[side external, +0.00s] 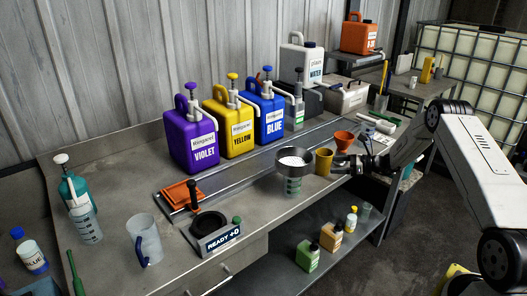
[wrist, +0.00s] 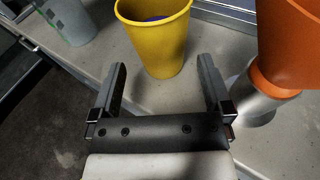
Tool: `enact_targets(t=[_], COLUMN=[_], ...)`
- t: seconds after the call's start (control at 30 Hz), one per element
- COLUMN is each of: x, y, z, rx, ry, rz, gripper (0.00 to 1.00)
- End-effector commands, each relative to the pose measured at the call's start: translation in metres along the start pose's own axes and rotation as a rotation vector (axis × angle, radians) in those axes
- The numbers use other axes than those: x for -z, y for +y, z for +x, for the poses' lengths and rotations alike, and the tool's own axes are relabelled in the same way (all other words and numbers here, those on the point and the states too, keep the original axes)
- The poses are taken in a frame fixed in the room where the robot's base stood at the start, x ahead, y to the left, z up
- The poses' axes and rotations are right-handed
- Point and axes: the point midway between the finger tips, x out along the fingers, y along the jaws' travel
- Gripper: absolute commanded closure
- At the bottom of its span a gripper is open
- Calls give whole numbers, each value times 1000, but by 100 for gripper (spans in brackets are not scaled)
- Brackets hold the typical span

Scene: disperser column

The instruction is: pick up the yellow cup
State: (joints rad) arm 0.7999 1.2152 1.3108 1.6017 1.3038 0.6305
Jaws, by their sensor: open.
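The yellow cup (side external: 324,161) stands upright on the bench toward its right part, beside a dark funnel bowl. In the wrist view the yellow cup (wrist: 155,40) stands just beyond my fingertips, with something dark blue or violet showing inside it. My gripper (side external: 340,165) comes in from the right, close to the cup. In the wrist view my gripper (wrist: 161,75) is open and empty, its two fingers pointing toward the cup, with the cup lying roughly between their lines.
An orange funnel (side external: 344,138) stands close behind the cup; its orange part (wrist: 290,45) fills the right of the wrist view. The dark bowl (side external: 293,160) with white powder sits left of the cup over a clear beaker. Violet, yellow and blue canisters (side external: 228,127) line the back.

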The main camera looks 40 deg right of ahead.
Motion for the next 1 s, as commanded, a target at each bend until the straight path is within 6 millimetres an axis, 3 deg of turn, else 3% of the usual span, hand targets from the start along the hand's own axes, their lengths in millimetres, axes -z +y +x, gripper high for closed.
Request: enact_targets(t=[0.27,0.7,1.0], x=[0,0,0], y=[0,0,0], z=[8,51,52], rx=[0,0,1], ry=[0,1,1], rz=[0,-2,-1], gripper=[0,0,0])
